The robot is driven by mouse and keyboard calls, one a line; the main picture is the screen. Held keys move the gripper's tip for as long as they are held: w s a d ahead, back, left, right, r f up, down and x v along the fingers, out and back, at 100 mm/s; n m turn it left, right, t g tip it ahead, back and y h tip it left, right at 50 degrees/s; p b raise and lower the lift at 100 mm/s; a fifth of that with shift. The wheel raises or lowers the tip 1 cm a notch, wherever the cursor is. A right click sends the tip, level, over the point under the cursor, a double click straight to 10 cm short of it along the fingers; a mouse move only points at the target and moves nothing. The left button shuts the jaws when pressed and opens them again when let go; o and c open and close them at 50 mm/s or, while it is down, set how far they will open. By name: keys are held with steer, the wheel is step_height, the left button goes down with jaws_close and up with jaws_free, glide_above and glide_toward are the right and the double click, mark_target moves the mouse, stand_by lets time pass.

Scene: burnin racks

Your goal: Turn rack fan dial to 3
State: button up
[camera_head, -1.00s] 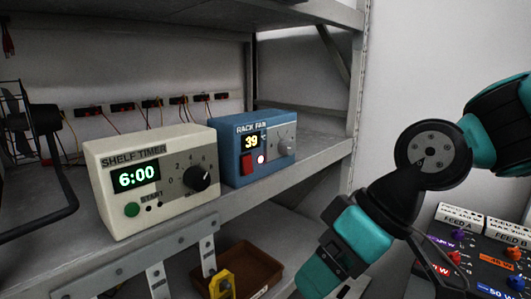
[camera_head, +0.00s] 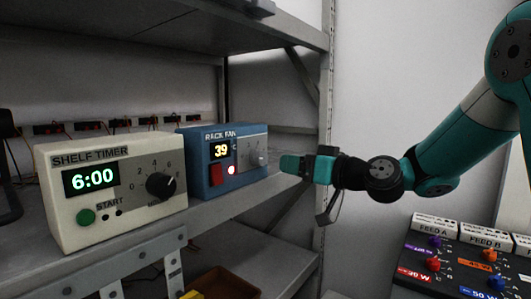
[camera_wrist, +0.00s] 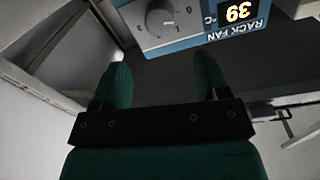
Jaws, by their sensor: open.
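The blue rack fan box (camera_head: 196,150) stands on the shelf, with a lit display reading 39, a red button and a glowing light. Its grey dial (camera_head: 256,158) is on the right of its face. In the wrist view the box shows upside down at the top, with the dial (camera_wrist: 160,20) ahead of the fingers. My gripper (camera_head: 286,163) is just right of the box in the head view. In the wrist view my gripper (camera_wrist: 163,75) is open, its two green fingers apart and empty, short of the dial. The dial's exact setting is too small to read.
A cream shelf timer (camera_head: 110,190) reading 6:00 stands left of the fan box. The upper shelf and a metal post (camera_head: 327,110) frame the space. A feed panel (camera_head: 460,262) with coloured knobs is at lower right. A brown tray (camera_head: 228,282) lies below.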

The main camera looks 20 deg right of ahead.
mark_target(264, 158)
steer(key=p+x, duration=0.2)
steer(key=x, duration=0.7)
steer(key=shift+w+a+p, duration=0.15)
steer(key=shift+w+p, duration=0.1)
steer(key=shift+p, duration=0.15)
steer(key=c, duration=0.9)
